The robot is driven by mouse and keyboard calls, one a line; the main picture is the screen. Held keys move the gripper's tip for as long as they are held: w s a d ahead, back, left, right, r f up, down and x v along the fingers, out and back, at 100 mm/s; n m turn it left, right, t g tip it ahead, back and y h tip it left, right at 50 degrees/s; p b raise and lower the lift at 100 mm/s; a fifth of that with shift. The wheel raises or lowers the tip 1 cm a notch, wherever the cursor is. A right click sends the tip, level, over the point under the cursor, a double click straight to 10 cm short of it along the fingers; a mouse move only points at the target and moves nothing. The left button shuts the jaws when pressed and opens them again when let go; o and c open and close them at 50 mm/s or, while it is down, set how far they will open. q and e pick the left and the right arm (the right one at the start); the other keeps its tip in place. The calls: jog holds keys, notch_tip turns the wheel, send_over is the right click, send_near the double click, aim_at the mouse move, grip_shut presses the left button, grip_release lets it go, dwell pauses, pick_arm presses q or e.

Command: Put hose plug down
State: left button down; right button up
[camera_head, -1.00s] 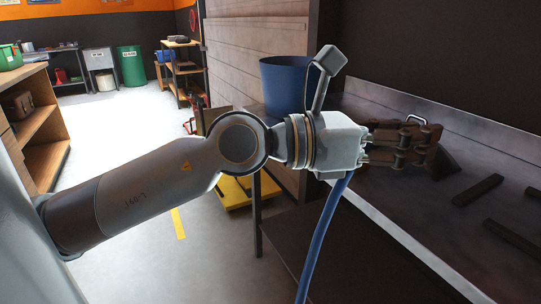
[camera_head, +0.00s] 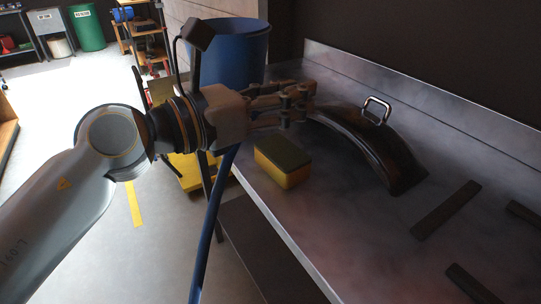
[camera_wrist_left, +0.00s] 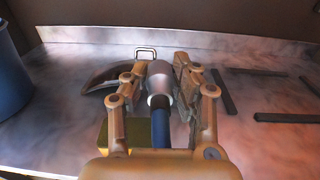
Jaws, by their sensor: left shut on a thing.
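My left gripper (camera_head: 300,98) reaches in from the left over the metal bench (camera_head: 330,220). In the left wrist view its fingers (camera_wrist_left: 163,78) are closed around the hose plug (camera_wrist_left: 160,80), a greyish cylinder with a pale collar. The blue hose (camera_wrist_left: 160,128) runs from the plug back toward the wrist. In the head view the hose (camera_head: 212,225) hangs below the gripper past the bench's front edge, and the fingers hide the plug. I cannot tell whether the plug touches the bench. My right gripper is not in view.
A yellow sponge with a dark top (camera_head: 284,162) lies near the front edge. A black curved panel (camera_head: 375,150) lies beyond the fingers, by a metal handle (camera_head: 376,108). Dark bars (camera_head: 445,210) lie at right. A blue bin (camera_head: 240,55) stands behind the gripper. Bare bench lies between.

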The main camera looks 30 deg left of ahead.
pick_arm(q)
jog(key=d+p, duration=0.1)
jog(key=d, duration=0.4)
jog(key=b, duration=0.4)
send_over(264, 149)
jog(key=d, duration=0.1)
jog(key=shift+m+h, duration=0.3)
jog(key=shift+h, duration=0.1)
notch_tip(264, 149, down, 6)
jog(key=shift+f, duration=0.25)
jog(key=shift+w+a+f+b, duration=0.15)
jog(key=shift+a+f+b, duration=0.1)
jog(key=shift+a+b, duration=0.2)
jog(key=shift+f+b, duration=0.95)
jog(key=shift+f, duration=0.85)
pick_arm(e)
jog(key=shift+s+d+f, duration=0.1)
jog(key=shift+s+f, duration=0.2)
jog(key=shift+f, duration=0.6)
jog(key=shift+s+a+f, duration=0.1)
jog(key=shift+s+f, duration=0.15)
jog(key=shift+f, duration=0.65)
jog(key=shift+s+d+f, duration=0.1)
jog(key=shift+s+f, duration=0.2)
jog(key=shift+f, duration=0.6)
